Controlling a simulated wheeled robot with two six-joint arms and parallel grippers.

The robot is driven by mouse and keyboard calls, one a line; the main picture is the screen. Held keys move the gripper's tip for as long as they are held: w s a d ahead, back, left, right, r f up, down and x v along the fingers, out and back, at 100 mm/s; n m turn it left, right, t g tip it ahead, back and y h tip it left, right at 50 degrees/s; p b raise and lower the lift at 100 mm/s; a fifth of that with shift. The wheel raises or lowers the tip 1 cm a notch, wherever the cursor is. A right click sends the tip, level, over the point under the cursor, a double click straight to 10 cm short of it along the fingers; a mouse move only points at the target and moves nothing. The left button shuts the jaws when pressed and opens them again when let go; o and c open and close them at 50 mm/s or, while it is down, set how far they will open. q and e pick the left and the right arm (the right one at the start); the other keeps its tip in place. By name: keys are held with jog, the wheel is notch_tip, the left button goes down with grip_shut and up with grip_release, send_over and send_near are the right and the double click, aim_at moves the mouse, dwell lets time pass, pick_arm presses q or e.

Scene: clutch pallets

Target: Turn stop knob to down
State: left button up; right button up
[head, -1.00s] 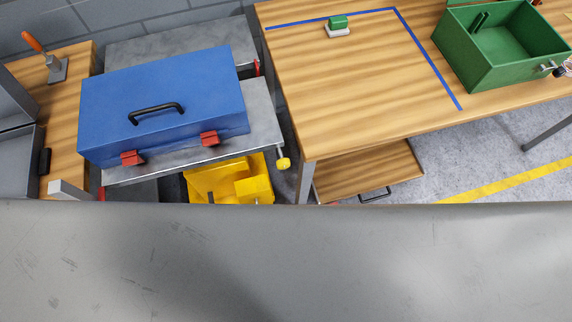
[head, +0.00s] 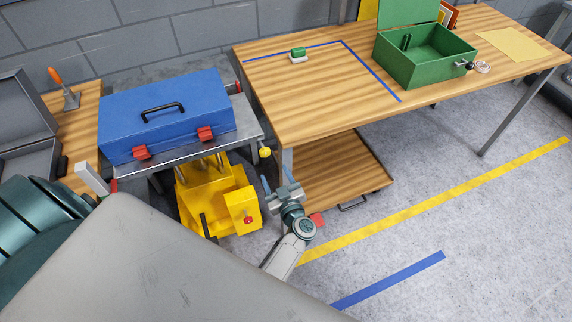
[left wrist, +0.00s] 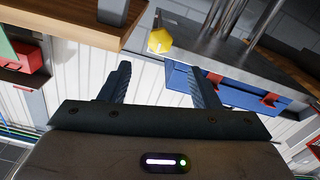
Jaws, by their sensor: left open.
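A yellow knob (head: 265,152) sticks out at the right front corner of the grey metal lift table (head: 190,150). The left wrist view shows this knob (left wrist: 160,41) just beyond my fingertips, midway between them. My left gripper (head: 277,181) is open and empty, below and slightly right of the knob in the head view. I see no contact between the fingers and the knob. A smaller red knob (head: 248,220) sits on the yellow unit under the lift table. My right gripper is out of view.
A blue toolbox (head: 165,115) with red latches rests on the lift table. A wooden workbench (head: 320,85) stands close on the right, with a low wooden shelf (head: 335,170) beneath. A green box (head: 425,55) stands on the bench. The floor at right is open.

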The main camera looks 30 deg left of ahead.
aim_at(266, 155)
pick_arm(q)
jog(key=x, duration=0.3)
jog(key=b+x, duration=0.1)
jog(key=x, duration=0.1)
jog(key=shift+w+d+f, duration=0.1)
jog(key=shift+w+f, duration=0.05)
jog(key=shift+f, duration=0.25)
jog(key=b+x, duration=0.1)
jog(key=x, duration=0.1)
jog(key=shift+w+a+r, duration=0.1)
jog(key=shift+w+a, duration=0.15)
jog(key=shift+a, duration=0.05)
jog(key=shift+b+x, duration=0.35)
jog(key=shift+x, duration=0.75)
jog(key=shift+w+a, duration=0.15)
jog(key=shift+a, duration=0.15)
jog(key=shift+w+a, duration=0.15)
jog(key=shift+r, duration=0.1)
jog(key=c, duration=1)
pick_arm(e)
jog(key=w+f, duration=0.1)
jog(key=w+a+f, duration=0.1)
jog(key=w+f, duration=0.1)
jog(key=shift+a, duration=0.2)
